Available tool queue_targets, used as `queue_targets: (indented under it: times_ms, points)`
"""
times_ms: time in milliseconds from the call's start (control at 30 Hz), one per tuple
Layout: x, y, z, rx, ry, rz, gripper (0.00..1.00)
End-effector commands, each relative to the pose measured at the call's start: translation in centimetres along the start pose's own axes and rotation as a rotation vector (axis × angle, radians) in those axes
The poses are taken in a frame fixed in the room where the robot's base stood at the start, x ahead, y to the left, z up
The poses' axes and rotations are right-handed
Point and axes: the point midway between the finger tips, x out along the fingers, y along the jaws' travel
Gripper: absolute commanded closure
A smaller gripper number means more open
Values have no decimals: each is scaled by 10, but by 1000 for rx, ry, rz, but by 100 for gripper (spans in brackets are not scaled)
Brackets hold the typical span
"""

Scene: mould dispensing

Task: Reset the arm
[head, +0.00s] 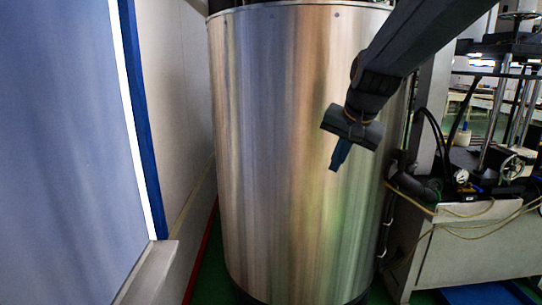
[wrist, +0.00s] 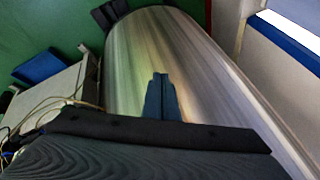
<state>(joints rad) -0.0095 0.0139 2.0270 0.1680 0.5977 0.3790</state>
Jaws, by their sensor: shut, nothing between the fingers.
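My gripper (head: 340,157) hangs from my dark arm, which comes in from the upper right in the head view. Its fingers are shut together and hold nothing. It is in front of the large shiny metal cylinder (head: 270,150). In the wrist view my gripper (wrist: 160,78) points along the same metal cylinder (wrist: 190,50). I cannot tell how far the fingertips are from the metal surface.
A machine with a pressure gauge (head: 461,177) and hoses stands at the right. A blue-grey panel (head: 60,140) with a blue edge is at the left. Green floor (wrist: 60,22) shows beside the cylinder, with a blue box (wrist: 40,67).

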Motion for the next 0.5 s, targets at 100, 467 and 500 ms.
queue_targets:
  times_ms: [100,467,500]
  points:
    - [38,48,60,-116,-82,72,100]
    - [85,162,219,-430,-312,184,100]
    - [86,168,228,-448,-325,187,100]
